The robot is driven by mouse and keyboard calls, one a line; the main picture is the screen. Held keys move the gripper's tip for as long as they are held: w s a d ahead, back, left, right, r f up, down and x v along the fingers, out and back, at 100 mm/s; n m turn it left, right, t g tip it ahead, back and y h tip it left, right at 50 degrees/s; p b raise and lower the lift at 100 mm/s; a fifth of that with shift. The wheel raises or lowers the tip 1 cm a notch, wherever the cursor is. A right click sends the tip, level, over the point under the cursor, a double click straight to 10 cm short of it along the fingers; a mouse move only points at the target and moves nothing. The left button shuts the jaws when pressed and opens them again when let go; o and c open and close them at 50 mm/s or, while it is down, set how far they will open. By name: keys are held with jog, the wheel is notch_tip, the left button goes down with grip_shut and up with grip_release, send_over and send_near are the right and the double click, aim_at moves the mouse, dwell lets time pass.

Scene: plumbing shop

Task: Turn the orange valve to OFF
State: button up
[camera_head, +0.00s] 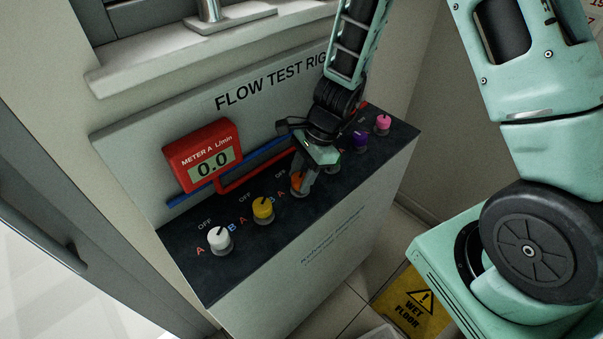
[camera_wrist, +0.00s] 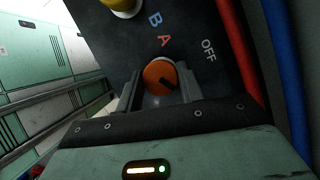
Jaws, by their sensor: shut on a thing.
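The orange valve (camera_wrist: 158,72) is a round knob on the sloped dark panel. In the wrist view it sits between the two fingers of my gripper (camera_wrist: 160,88), which close on its sides. A dark pointer line shows on the knob's lower right part in that view. The label OFF is up and right of the knob, and an orange A is above it. In the head view, the orange valve (camera_head: 296,181) is mostly hidden behind my gripper (camera_head: 303,188).
A white knob (camera_head: 219,240) and a yellow knob (camera_head: 263,208) stand left of it, purple (camera_head: 360,141) and pink knobs (camera_head: 383,124) right. A red meter (camera_head: 203,156) reads 0.0. Red (camera_wrist: 238,55) and blue pipes (camera_wrist: 284,60) run close by. A wet floor sign (camera_head: 408,305) is below.

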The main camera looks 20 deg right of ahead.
jog(key=shift+r+p, duration=0.1)
jog(key=shift+p, duration=0.2)
jog(key=shift+n+g+p, duration=0.4)
jog(key=shift+n+p, duration=0.35)
jog(key=shift+n, duration=0.45)
jog(key=n+g+p, duration=0.1)
jog(key=n, duration=0.1)
jog(key=shift+w+n+h, duration=0.1)
jog(key=shift+n+h, duration=0.2)
jog(key=n+g+p, duration=0.1)
jog(key=n, duration=0.2)
jog(key=shift+n+h, duration=0.3)
jog(key=shift+h, duration=0.1)
jog(key=shift+w+a+n+g+h, duration=0.1)
jog(key=shift+n+g+h, duration=0.25)
jog(key=shift+n, duration=1.05)
jog(key=o, duration=1)
